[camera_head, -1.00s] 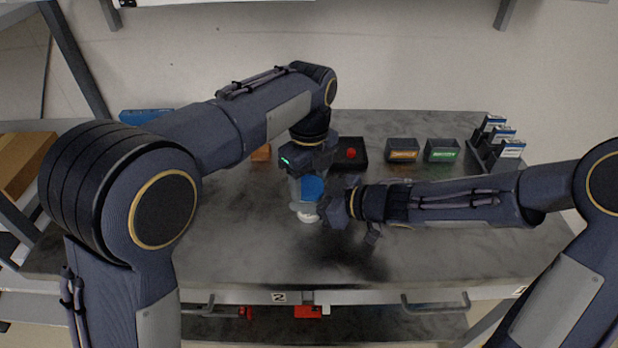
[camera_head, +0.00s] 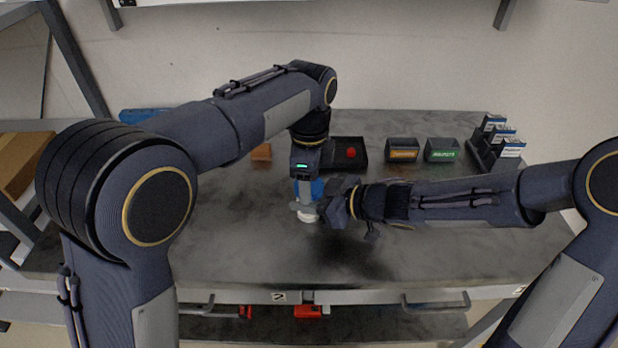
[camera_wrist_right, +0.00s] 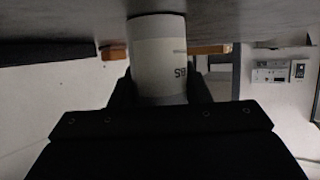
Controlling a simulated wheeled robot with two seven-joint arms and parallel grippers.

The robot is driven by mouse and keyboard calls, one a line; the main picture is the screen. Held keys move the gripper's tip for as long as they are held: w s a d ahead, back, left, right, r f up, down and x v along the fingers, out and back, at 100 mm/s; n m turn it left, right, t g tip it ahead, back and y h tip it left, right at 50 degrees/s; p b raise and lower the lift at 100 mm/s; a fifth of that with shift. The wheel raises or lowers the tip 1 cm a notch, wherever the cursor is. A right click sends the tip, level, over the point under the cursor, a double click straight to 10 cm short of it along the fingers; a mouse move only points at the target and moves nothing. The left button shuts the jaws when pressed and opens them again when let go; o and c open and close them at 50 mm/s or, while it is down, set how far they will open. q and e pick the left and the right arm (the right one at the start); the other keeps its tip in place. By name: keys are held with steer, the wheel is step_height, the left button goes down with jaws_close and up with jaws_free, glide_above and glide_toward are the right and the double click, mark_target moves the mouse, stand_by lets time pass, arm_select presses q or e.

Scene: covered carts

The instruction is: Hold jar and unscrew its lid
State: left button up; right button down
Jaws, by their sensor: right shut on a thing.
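The white jar (camera_wrist_right: 158,50) fills the middle of the right wrist view, with dark lettering on its side. My right gripper (camera_wrist_right: 160,92) is shut on it, one dark finger on each side. In the head view the jar's white base (camera_head: 307,216) shows low beside my right gripper (camera_head: 322,208). A blue part (camera_head: 317,188), seemingly the lid, shows above it. My left gripper (camera_head: 305,199) points straight down over the jar, its light fingers beside the blue part. Whether those fingers grip it is hidden.
Behind stand a black tray (camera_head: 362,162) with a red item, two labelled bins (camera_head: 402,143) (camera_head: 442,143), and a rack of boxes (camera_head: 482,160) at the right. A small orange block (camera_head: 261,152) lies behind my left arm. The front tabletop (camera_head: 240,250) is clear.

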arm_select(q)
steer(key=o, duration=0.3)
steer(key=shift+r, duration=0.1)
step_height(320, 180, up, 4)
steer(key=shift+r, duration=0.1)
steer(key=shift+c, duration=0.2)
steer(key=m, duration=0.1)
steer(key=r+m, duration=0.1)
steer(key=m, duration=0.1)
steer(key=shift+d, duration=0.15)
step_height(320, 180, up, 2)
steer(key=m, duration=0.3)
steer(key=shift+r+m, duration=0.1)
steer(key=shift+m, duration=0.2)
steer(key=shift+f, duration=3.9)
steer(key=shift+c, duration=0.3)
